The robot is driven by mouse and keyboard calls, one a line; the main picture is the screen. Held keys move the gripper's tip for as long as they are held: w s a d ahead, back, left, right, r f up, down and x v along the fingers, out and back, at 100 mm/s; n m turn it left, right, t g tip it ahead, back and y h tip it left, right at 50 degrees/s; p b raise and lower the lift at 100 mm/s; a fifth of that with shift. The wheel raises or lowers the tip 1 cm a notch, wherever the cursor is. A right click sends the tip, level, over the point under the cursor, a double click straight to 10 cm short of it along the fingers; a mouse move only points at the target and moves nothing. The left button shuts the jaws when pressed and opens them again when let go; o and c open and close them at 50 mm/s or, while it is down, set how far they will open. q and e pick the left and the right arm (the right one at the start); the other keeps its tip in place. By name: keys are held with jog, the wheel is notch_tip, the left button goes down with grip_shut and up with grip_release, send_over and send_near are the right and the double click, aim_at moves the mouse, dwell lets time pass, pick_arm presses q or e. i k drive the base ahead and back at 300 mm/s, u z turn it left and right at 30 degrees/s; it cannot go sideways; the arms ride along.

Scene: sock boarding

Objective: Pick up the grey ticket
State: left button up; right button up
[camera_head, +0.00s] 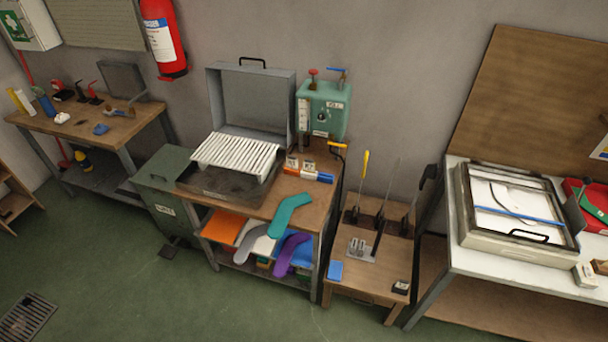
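I cannot make out a grey ticket for certain in the head view. Small pale blocks with orange parts (292,163) lie on the middle workbench (262,208), right of the white ribbed rack (235,153), too small to read. Neither my left nor my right gripper is in view.
A teal machine (323,110) stands at the bench's back. A low wooden table (375,273) holds upright levers and a blue pad (335,271). A white table at right bears a framed tray (515,241). A green bin (160,180) stands left. The front floor is mostly clear.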

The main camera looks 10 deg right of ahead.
aim_at(404, 284)
jog(key=z, duration=1.5)
